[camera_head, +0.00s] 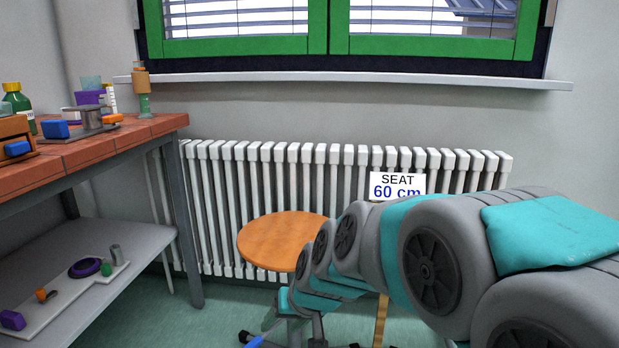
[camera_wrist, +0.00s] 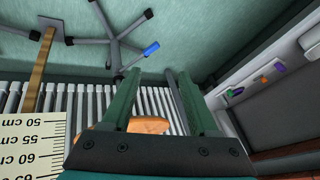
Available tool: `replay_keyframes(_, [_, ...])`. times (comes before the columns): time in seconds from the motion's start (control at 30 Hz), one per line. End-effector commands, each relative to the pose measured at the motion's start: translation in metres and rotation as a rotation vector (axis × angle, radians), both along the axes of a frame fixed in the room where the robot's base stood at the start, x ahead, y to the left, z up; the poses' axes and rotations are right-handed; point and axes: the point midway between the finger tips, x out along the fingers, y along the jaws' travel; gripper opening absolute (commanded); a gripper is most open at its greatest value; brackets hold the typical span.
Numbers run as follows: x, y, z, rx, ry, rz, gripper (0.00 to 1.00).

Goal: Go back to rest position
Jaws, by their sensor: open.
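My gripper (camera_wrist: 153,74) shows in the wrist view as two green fingers spread apart, with nothing held between them. Beyond the fingers are the orange stool seat (camera_wrist: 152,127) and the white radiator (camera_wrist: 160,105). In the head view my grey and teal arm reaches from the lower right toward the stool and hides part of it. The gripper's fingertips are not clear there. The round orange stool seat (camera_head: 270,240) stands in front of the radiator (camera_head: 220,190).
A tiled bench (camera_head: 110,145) at left holds bottles and small blocks; its lower grey shelf (camera_head: 120,250) bears a white tray (camera_head: 85,295). A SEAT 60 cm sign (camera_head: 397,187) stands near my arm. A wooden post (camera_wrist: 42,70) and centimetre scale (camera_wrist: 30,155) are close by. Floor shows between bench and stool.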

Motion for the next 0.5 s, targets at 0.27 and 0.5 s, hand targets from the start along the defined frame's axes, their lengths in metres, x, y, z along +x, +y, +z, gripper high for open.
replay_keyframes(0.27, [-0.149, -0.121, -0.014, -0.202, 0.306, -0.049, 0.6])
replay_keyframes(0.5, [-0.25, -0.185, -0.019, -0.329, 0.512, -0.125, 0.6])
